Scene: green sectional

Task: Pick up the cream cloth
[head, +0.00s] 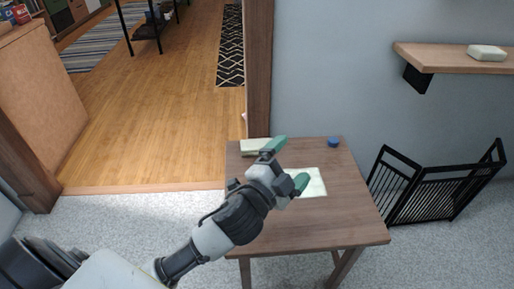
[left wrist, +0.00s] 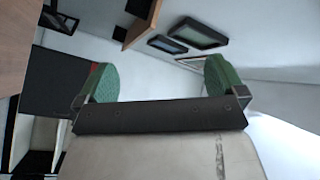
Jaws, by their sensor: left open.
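A flat cream cloth (head: 315,184) lies on the small brown table (head: 310,232), right of the middle of the top. My left gripper (head: 288,163) is over the table with its green fingertips spread apart and nothing between them. One fingertip overlaps the cloth in the head view, hiding part of it. I cannot tell how high above the cloth it is. The left wrist view shows the open green fingers (left wrist: 160,78) but no cloth. My right gripper is not in view.
A pale block-like item (head: 254,146) and a small blue object (head: 333,142) are at the table's back edge. A wall shelf (head: 450,58) holds a pale item (head: 487,53). A black metal rack (head: 436,190) stands right of the table. A doorway with wood floor (head: 165,110) opens at left.

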